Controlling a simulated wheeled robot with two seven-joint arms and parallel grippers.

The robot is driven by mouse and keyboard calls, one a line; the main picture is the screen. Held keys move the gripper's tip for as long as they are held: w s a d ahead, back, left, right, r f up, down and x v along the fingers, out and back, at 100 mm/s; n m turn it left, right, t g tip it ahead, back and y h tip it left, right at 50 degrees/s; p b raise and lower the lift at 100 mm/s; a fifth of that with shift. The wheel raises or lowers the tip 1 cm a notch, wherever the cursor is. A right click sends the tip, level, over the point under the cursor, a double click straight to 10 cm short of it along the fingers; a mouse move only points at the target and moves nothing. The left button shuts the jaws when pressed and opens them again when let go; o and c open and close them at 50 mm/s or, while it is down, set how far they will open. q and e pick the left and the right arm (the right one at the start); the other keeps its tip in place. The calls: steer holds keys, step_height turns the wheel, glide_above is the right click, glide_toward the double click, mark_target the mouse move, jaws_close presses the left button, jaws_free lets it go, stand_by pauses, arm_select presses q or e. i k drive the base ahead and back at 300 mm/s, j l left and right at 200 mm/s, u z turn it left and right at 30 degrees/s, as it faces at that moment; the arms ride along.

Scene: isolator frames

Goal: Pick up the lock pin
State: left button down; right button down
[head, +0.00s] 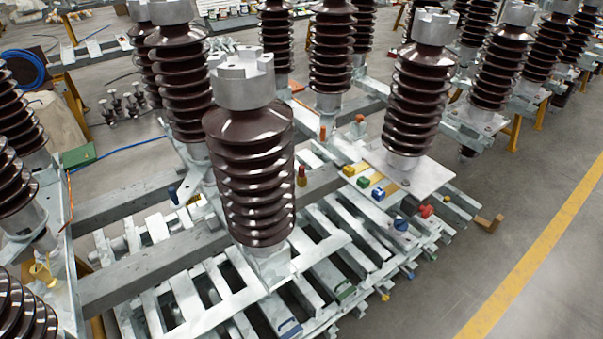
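I cannot tell for certain which part is the lock pin. Several small coloured parts stand on the isolator frames. A red-and-yellow upright part (301,175) stands just right of the nearest brown insulator (250,165). A blue upright part (173,195) stands to the left of that insulator. A blue knob-like part (401,225) and a red one (427,211) sit by the pale plate under the right insulator (412,105). Neither of my grippers is in view.
Grey steel beams (150,245) and a slatted pale metal frame (190,295) fill the foreground. Yellow, green and blue blocks (363,182) lie near the right plate. More insulators stand behind. Clear grey floor with a yellow line (535,260) lies at right.

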mark_target(302, 175)
steer(key=i+l+u, duration=0.1)
steer(key=l, duration=0.25)
steer(key=i+l+u, duration=0.1)
steer(key=l, duration=0.3)
steer(key=i+l, duration=0.2)
steer(key=l, duration=0.2)
steer(key=i+u, duration=0.05)
